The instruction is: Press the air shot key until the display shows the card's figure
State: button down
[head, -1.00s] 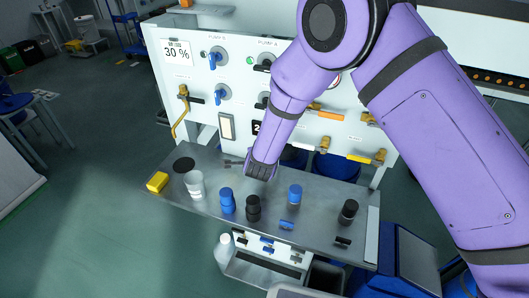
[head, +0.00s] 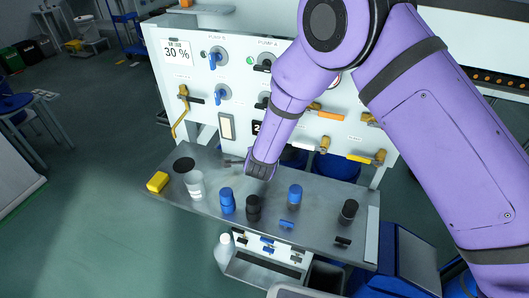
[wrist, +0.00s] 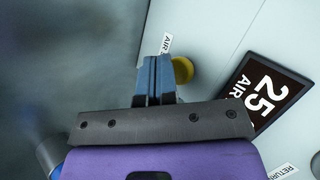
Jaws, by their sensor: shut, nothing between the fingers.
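The card (head: 176,52) at the panel's upper left reads 30 %. The dark display (wrist: 264,92) reads 25 with AIR under it in the wrist view. In the head view, my arm covers part of the display (head: 256,128) and only a 2 shows. A round yellow key (wrist: 182,70) sits on the panel beside a partly hidden label starting with AIR (wrist: 166,43). My gripper (wrist: 154,62) is shut and empty, its blue-grey fingertips beside the key and partly in front of it. I cannot tell whether they touch it. In the head view, my gripper (head: 234,162) is low before the panel.
A grey shelf (head: 215,190) below holds a yellow block (head: 157,182), a clear cup (head: 195,184), and several blue and black bottles (head: 227,200). Valves with yellow handles (head: 183,105) and blue knobs (head: 215,58) stick out from the panel. Blue drums (head: 337,166) stand behind the shelf.

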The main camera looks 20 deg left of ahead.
jog(key=shift+w, duration=0.3)
jog(key=shift+w, duration=0.6)
dwell(0.9)
jog(key=shift+s, duration=0.15)
dwell(0.3)
jog(key=shift+s, duration=0.85)
jog(key=shift+s, duration=0.1)
jog(key=shift+s+a, duration=0.2)
jog(key=shift+s, duration=2.2)
